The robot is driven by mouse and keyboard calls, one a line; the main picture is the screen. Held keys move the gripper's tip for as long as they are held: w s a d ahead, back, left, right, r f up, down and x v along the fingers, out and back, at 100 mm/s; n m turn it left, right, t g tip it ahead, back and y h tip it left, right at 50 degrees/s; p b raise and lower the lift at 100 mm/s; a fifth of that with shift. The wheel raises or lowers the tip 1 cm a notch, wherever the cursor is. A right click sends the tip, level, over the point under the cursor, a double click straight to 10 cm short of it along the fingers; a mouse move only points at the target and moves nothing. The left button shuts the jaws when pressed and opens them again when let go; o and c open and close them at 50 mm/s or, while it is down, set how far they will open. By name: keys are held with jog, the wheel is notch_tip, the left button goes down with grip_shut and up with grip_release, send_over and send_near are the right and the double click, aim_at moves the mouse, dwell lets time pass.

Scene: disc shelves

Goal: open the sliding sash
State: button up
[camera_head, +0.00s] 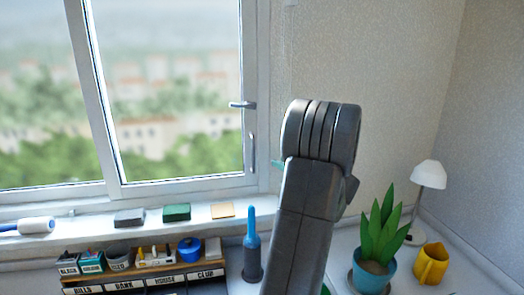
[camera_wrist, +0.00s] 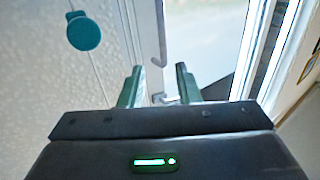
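The sliding sash (camera_head: 178,187) is the right-hand pane of the window, in a pale frame. It appears to stand against the right jamb. A grey lever handle (camera_head: 243,104) sticks out sideways on its right stile. A slim vertical pull (camera_head: 252,152) sits below the lever. My gripper (camera_wrist: 157,77) is open in the wrist view, its two green fingers apart. A small pale metal fitting (camera_wrist: 165,98) shows between and beyond the fingers; I cannot tell contact. A hooked grey bar (camera_wrist: 160,38) rises past the fingertips. In the head view my arm hides most of the gripper.
A teal round knob (camera_wrist: 83,31) hangs on a cord beside the window. The sill (camera_head: 100,226) holds a green box (camera_head: 176,212) and other small items.

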jog(key=p, duration=0.3)
send_over(254, 169)
jog(key=shift+w+a+y, duration=0.15)
jog(key=shift+w+y, duration=0.15)
jog(key=shift+w, duration=0.1)
grip_shut()
